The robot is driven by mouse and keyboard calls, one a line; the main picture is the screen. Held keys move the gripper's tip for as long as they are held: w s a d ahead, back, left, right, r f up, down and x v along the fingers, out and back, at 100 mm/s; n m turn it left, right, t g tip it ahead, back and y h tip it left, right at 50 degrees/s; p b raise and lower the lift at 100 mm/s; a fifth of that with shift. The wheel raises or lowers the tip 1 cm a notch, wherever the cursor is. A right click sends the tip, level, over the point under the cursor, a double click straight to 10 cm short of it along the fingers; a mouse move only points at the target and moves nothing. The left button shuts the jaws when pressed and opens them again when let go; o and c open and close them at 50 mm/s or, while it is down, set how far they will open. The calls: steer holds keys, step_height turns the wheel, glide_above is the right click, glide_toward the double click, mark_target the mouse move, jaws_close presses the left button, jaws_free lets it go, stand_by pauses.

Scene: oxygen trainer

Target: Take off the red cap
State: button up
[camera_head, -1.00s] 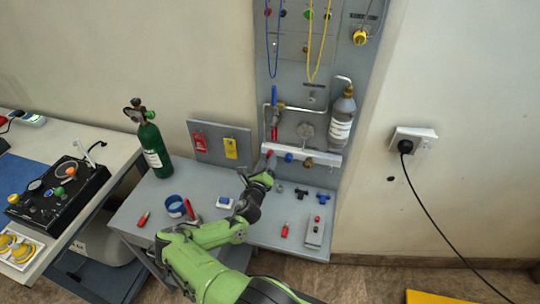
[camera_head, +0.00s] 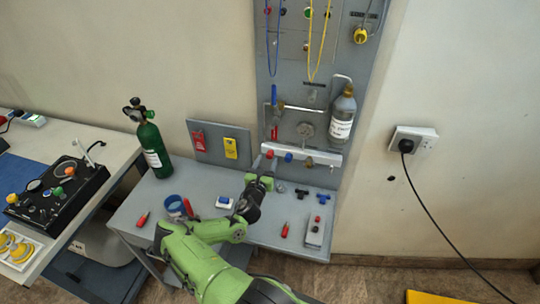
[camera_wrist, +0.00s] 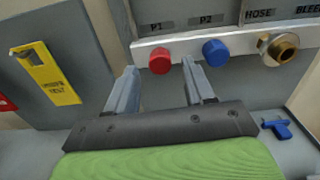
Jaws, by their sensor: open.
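The red cap (camera_wrist: 160,61) sits on the port marked P1 on a white rail of the wall panel. It also shows in the head view (camera_head: 269,154). My gripper (camera_wrist: 159,76) is open and empty in front of the rail. In the wrist view its two fingers appear on either side of and below the red cap, apparently short of it. In the head view my gripper (camera_head: 264,172) is just below the rail, and its fingertips are hard to make out.
A blue cap (camera_wrist: 215,53) on P2 is close right of the red one, near my right finger. A brass fitting (camera_wrist: 279,49) is at HOSE. A blue tee piece (camera_wrist: 276,127) lies on the bench. A green cylinder (camera_head: 152,146) stands at left; a grey bottle (camera_head: 342,116) hangs on the panel.

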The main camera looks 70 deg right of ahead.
mark_target(270, 155)
steer(key=shift+m, duration=1)
steer(key=shift+w+d+b, duration=0.2)
steer(key=shift+d+b, duration=0.3)
steer(key=shift+d, duration=0.75)
jaws_close()
steer(key=n, duration=0.2)
steer(key=shift+a+n+p, duration=0.1)
steer(key=shift+n+p, duration=0.2)
steer(key=shift+n, duration=0.5)
